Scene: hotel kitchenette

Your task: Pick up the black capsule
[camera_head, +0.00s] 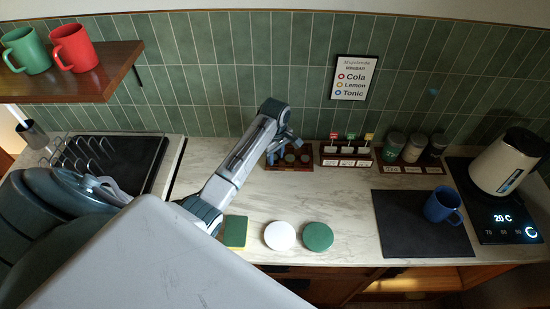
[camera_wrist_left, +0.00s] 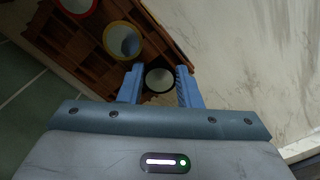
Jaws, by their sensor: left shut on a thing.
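A yellow-rimmed capsule (camera_wrist_left: 122,41) and a red-rimmed capsule (camera_wrist_left: 76,5) sit in the same rack. In the head view my left gripper (camera_head: 280,152) is over the rack (camera_head: 289,168) near the wall and hides part of it. My right gripper is not seen.
A rack of small flagged items (camera_head: 345,161) and a jar rack (camera_head: 411,168) stand to the right. A blue mug (camera_head: 441,205) is on a dark mat (camera_head: 398,228). A kettle (camera_head: 506,163) is far right. A sponge (camera_head: 235,231) and two round discs lie in front.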

